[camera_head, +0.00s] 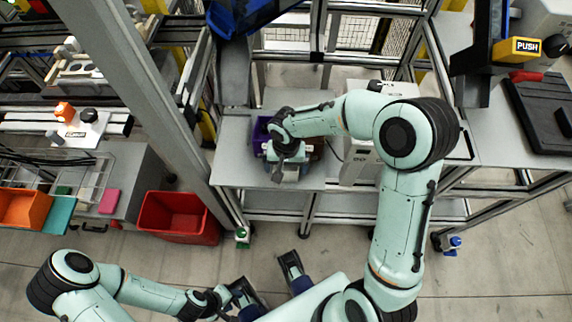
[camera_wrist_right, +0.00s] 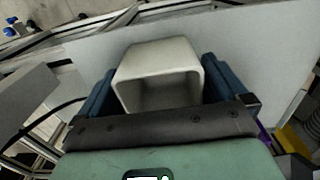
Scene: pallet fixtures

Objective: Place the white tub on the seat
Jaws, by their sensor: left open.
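The white tub (camera_wrist_right: 158,62) sits between the blue fingers of my right gripper (camera_wrist_right: 158,85) in the right wrist view, its opening turned towards the camera. The fingers lie close against both its sides. In the head view my right gripper (camera_head: 288,172) is over the grey table (camera_head: 240,172), and the tub is mostly hidden there. I cannot tell whether the tub touches the table. My left gripper (camera_head: 268,282) is open and empty above the floor at the bottom. I cannot make out the seat for certain.
A purple bin (camera_head: 261,130) stands on the table behind my right gripper. A white box-shaped machine (camera_head: 358,160) stands to its right. A red crate (camera_head: 180,216) is on the left by a grey post. Metal frame posts surround the table.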

